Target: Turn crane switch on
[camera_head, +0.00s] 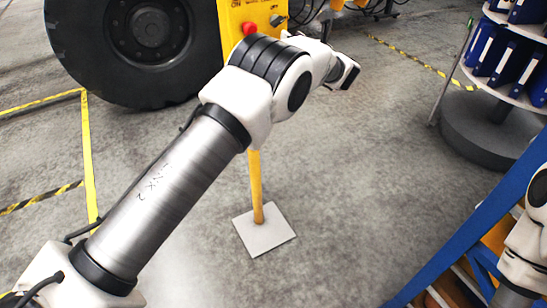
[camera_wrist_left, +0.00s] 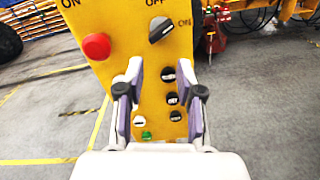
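A yellow control panel (camera_head: 233,14) stands on a yellow post (camera_head: 256,185) at the top of the head view. In the left wrist view the panel (camera_wrist_left: 120,72) fills the middle. Its black rotary switch (camera_wrist_left: 161,29) sits below the OFF label, with ON to its right; its handle lies slanted, and I cannot tell its setting surely. The switch also shows in the head view (camera_head: 277,19). A red button (camera_wrist_left: 96,46) is left of it. My left gripper (camera_wrist_left: 165,85) is open and empty, its fingertips below the switch. My right gripper is not in view.
Several small black buttons (camera_wrist_left: 172,99) and a green one (camera_wrist_left: 146,135) lie lower on the panel. A large tire (camera_head: 150,40) stands behind left. A round rack with blue bins (camera_head: 500,60) and a blue frame (camera_head: 450,250) are at right.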

